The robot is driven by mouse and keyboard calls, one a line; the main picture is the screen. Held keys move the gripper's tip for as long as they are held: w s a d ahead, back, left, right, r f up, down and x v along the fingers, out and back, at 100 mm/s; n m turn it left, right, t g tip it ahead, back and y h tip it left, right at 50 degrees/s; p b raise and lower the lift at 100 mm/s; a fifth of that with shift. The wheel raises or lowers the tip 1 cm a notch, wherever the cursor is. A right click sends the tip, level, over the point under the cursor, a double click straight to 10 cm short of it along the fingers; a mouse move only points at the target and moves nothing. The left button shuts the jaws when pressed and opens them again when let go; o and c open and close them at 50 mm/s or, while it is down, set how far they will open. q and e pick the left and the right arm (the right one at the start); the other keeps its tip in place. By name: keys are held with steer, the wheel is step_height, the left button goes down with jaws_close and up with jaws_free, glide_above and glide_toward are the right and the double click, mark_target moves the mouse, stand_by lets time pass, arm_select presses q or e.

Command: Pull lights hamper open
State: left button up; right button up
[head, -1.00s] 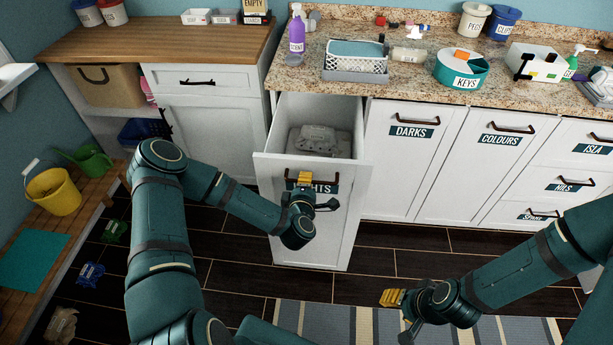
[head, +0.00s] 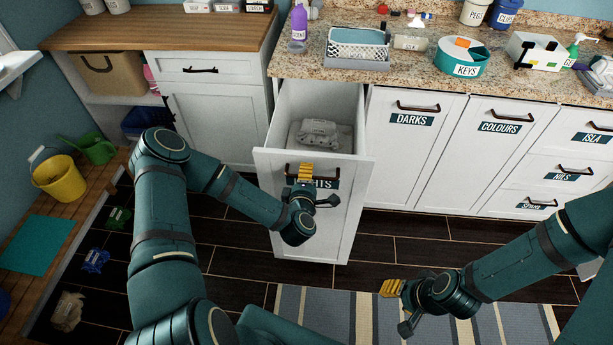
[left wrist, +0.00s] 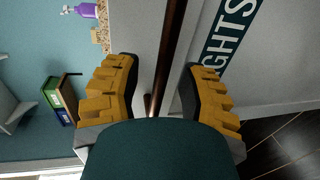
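The lights hamper (head: 312,215) is a white pull-out front, drawn well out from the cabinet, with grey folded cloth (head: 320,134) inside. Its dark label is partly hidden by my left gripper; "GHTS" shows on the label (left wrist: 229,35) in the left wrist view. My left gripper (head: 316,184) is at the hamper's handle. In the left wrist view the dark handle bar (left wrist: 168,55) runs between its spread yellow fingers, with gaps visible on both sides. My right gripper (head: 398,307) hangs empty above the floor at the right, its fingers apart.
Closed DARKS (head: 408,160) and COLOURS (head: 500,165) fronts stand to the right of the hamper. A striped rug (head: 335,320) lies on the dark floor below. A low wooden bench (head: 85,215) with a yellow bucket (head: 60,178) is at the left.

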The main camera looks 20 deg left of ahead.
arm_select(q)
steer(key=shift+s, duration=0.15)
steer(key=v, duration=1.1)
steer(key=shift+s+d, duration=0.15)
steer(key=shift+s, duration=0.2)
steer(key=shift+d, duration=0.1)
steer(key=s+d+f+m+g+h, duration=0.4)
steer(key=d+f+m+g+h, duration=0.5)
steer(key=m, duration=0.5)
steer(key=s+r+m+g, duration=0.2)
steer(key=s+m+g, duration=0.2)
steer(key=s+m, duration=0.1)
steer(key=shift+s+m+y, duration=0.3)
steer(key=shift+s+y, duration=0.1)
steer(key=shift+s, duration=0.4)
